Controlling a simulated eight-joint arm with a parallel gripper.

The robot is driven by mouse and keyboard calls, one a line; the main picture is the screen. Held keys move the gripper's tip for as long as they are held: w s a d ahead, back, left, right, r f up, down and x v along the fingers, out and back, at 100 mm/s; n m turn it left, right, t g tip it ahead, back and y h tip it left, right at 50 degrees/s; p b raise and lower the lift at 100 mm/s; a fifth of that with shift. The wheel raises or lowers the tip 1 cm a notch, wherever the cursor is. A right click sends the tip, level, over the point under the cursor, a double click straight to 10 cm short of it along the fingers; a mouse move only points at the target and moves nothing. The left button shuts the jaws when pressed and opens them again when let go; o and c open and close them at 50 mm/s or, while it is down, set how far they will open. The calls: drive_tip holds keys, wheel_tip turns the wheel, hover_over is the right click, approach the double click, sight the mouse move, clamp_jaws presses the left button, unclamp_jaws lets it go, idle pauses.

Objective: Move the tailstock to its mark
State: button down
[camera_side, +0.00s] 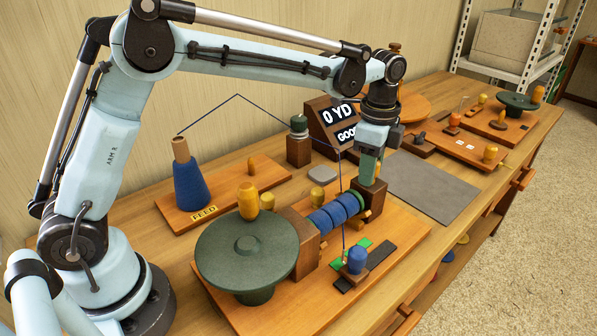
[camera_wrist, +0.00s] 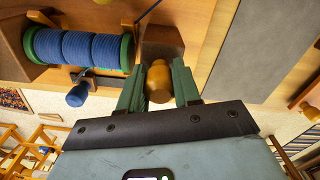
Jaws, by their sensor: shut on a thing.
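The tailstock (camera_side: 372,196) is a dark wooden block at the right end of the blue spool (camera_side: 336,214), on the orange board. In the wrist view its block (camera_wrist: 163,42) stands close beside the spool's green end flange (camera_wrist: 127,51); I cannot tell whether they touch. My gripper (camera_side: 370,168) is above the tailstock. In the wrist view the green fingers of my gripper (camera_wrist: 158,88) are shut on the tailstock's yellow knob (camera_wrist: 158,78). The knob is hidden in the side view. I cannot pick out the mark.
A green handwheel (camera_side: 247,245) stands left of the spool. A blue-knobbed piece (camera_side: 357,260) sits in front, with thread above it. A blue feed cone (camera_side: 190,185) stands behind left. A grey mat (camera_side: 432,185) lies clear to the right; a sign (camera_side: 335,122) stands behind.

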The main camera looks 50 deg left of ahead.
drive_tip(key=shift+w+a, duration=0.2)
drive_tip(key=shift+w, duration=1.25)
drive_tip(key=c, duration=0.8)
unclamp_jaws()
drive_tip(key=shift+d, duration=0.1)
wheel_tip(320, 180, up, 12)
drive_tip(key=shift+r, duration=0.1)
